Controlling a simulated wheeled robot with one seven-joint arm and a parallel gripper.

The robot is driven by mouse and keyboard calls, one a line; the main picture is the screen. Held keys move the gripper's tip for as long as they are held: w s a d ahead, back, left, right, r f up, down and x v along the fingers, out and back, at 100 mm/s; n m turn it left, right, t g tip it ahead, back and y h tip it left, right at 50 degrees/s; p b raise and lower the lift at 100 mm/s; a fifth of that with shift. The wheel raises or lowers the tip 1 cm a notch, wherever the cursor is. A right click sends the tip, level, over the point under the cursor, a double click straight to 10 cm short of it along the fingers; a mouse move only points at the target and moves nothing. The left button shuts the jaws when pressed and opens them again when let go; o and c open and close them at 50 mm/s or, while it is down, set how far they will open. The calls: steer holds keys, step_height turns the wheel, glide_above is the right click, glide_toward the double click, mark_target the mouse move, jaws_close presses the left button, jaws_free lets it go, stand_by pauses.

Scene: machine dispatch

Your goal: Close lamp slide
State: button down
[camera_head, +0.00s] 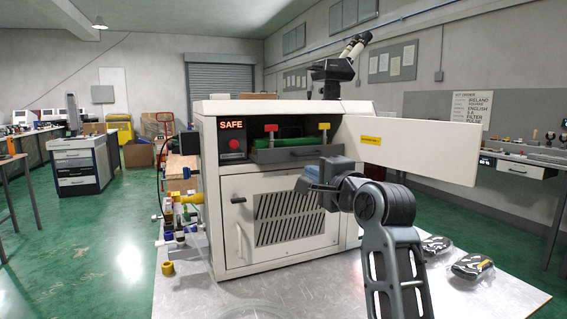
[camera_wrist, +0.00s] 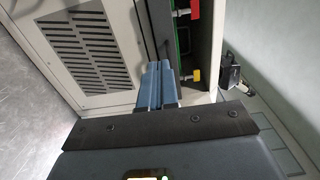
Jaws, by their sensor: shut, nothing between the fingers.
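A cream machine cabinet (camera_head: 222,192) stands on the bench with a lit SAFE sign (camera_head: 231,125). In its open upper bay lies a green slide-like part (camera_head: 283,154) with a red tab (camera_head: 270,128) and a yellow tab (camera_head: 324,126); I cannot tell surely that this is the lamp slide. My gripper (camera_head: 311,178) is shut and empty, in front of the bay's lower right part. In the wrist view its blue fingers (camera_wrist: 158,82) lie together beside the bay edge. The red tab (camera_wrist: 193,9) and yellow tab (camera_wrist: 189,76) show there too; contact cannot be told.
A long cream panel (camera_head: 430,150) with a yellow label juts out right of the bay. A vented lower door (camera_head: 290,215) with a handle is shut. Two dark pods (camera_head: 472,266) lie on the bench at right. Yellow and blue fittings (camera_head: 184,205) stand at the left.

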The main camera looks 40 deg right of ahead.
mark_target(285, 158)
steer(key=p+x, duration=0.1)
steer(key=x, duration=1.2)
steer(key=shift+w+d+p, duration=0.1)
steer(key=shift+w+p, duration=0.25)
